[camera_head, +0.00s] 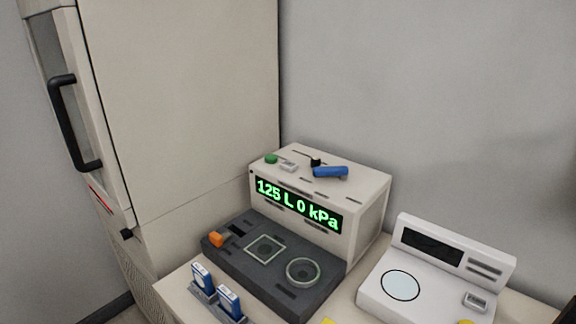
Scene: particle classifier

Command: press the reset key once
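A cream box-shaped instrument (366,205) stands on the bench with a lit green display (298,205) reading "125 L 0 kPa". On its top are a round green button (271,159), a small pale key (289,167) beside it, and a blue lever or handle (330,172). A white scale-like device (436,281) at the right has a dark display (431,246) and a small grey key (475,301). The labels on both keys are too small to read, so I cannot tell which is the reset key. Neither of my grippers is in view.
A dark grey panel (224,268) with a square frame, a round ring and an orange part (216,239) lies before the instrument. Two blue-and-white pieces (202,276) (229,301) stand at the front left. A tall cream cabinet (180,90) with a black handle (72,125) rises at left.

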